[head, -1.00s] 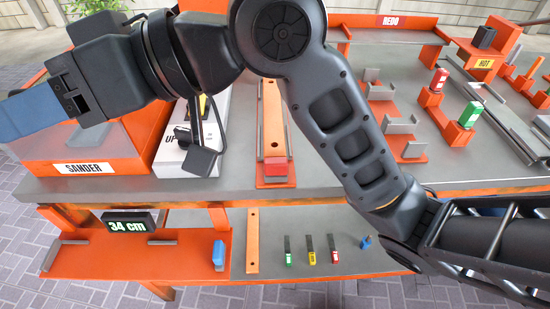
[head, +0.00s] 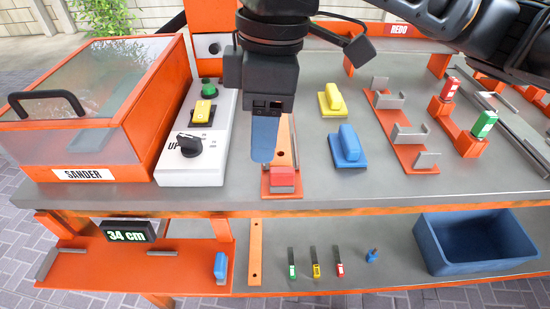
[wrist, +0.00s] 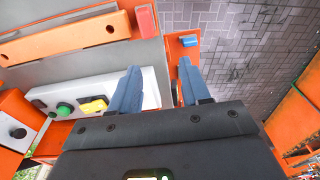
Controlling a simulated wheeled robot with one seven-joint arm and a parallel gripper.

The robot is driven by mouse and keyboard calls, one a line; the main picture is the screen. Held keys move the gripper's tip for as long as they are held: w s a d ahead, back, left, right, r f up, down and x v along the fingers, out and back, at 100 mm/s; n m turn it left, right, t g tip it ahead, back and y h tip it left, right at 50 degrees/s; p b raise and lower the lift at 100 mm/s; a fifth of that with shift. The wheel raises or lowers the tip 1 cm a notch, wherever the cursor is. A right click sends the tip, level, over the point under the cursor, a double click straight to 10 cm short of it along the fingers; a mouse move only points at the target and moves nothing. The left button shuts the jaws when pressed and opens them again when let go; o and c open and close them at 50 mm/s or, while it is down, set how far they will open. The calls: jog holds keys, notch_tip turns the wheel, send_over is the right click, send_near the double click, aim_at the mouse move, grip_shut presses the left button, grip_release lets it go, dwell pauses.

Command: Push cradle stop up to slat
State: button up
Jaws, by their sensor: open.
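An orange slat (head: 285,140) with dark holes lies lengthwise in a cradle on the bench top. A red block (head: 283,176), which looks like the cradle stop, sits at the cradle's near end in a grey bracket. In the wrist view the slat (wrist: 70,38) and red block (wrist: 145,20) are in line, with a thin gap between them. My gripper (head: 263,157) points down just left of the slat's near end and hides part of it. In the wrist view its blue fingers (wrist: 158,64) are apart with nothing between them.
A white control panel (head: 200,150) and the sander (head: 85,150) stand left. Yellow (head: 332,100) and blue (head: 348,147) handled blocks stand right. Below are a 34 cm display (head: 128,231), a small blue block (head: 221,265), another slat (head: 254,252) and a blue bin (head: 475,242).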

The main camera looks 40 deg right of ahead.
aim_at(279, 170)
jog(key=shift+s+d+f+h, duration=0.15)
jog(key=shift+d+h, duration=0.45)
jog(key=shift+d, duration=0.6)
jog(key=shift+d+f, duration=0.1)
jog(key=shift+f, duration=0.1)
jog(key=shift+f+b, duration=0.65)
jog(key=shift+f, duration=2.95)
jog(key=shift+c, duration=0.3)
grip_shut()
